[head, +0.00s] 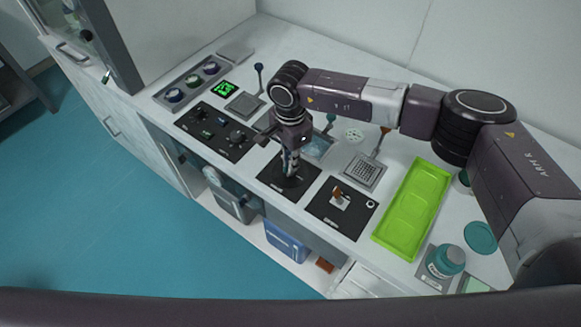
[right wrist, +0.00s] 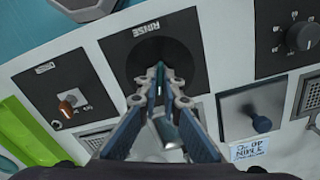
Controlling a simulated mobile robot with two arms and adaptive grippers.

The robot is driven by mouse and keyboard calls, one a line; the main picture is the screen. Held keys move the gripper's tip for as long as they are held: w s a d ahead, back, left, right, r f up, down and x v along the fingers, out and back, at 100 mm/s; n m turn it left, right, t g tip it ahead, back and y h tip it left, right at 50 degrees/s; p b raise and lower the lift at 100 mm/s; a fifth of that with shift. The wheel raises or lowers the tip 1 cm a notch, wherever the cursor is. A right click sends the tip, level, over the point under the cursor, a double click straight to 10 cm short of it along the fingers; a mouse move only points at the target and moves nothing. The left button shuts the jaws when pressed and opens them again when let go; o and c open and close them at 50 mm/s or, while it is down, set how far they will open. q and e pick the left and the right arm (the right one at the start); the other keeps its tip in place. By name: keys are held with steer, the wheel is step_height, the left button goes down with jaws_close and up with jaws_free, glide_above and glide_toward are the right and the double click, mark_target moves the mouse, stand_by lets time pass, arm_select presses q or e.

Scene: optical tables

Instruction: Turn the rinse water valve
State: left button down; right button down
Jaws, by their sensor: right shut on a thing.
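The rinse valve's black panel (head: 273,176) is at the counter's front, in the middle of the head view. In the right wrist view the same panel (right wrist: 118,47) reads RINSE, with a dark round base on it. My right gripper (head: 290,173) points down over this panel. In the right wrist view its fingertips (right wrist: 160,82) are together around a small teal part, the valve handle (right wrist: 160,68). The fingers hide most of the handle, so its turn angle cannot be told. My left gripper is not in view.
A black panel with an orange-brown switch (head: 338,194) adjoins on the right, then a green tray (head: 414,207) and a teal-lidded jar (head: 447,261). A black panel with knobs (head: 215,131) lies left. A sink (head: 320,147) is behind the gripper.

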steer(key=m+b, duration=0.9)
steer(key=shift+f, duration=0.15)
steer(key=m+b, duration=0.3)
steer(key=shift+m, duration=0.4)
steer(key=shift+r+m+b, duration=0.2)
steer(key=shift+m+b, duration=0.25)
steer(key=shift+m, duration=0.05)
steer(key=shift+r, duration=0.1)
steer(key=c, duration=2.1)
jaws_free()
step_height(320, 180, up, 12)
steer(key=shift+f, duration=0.1)
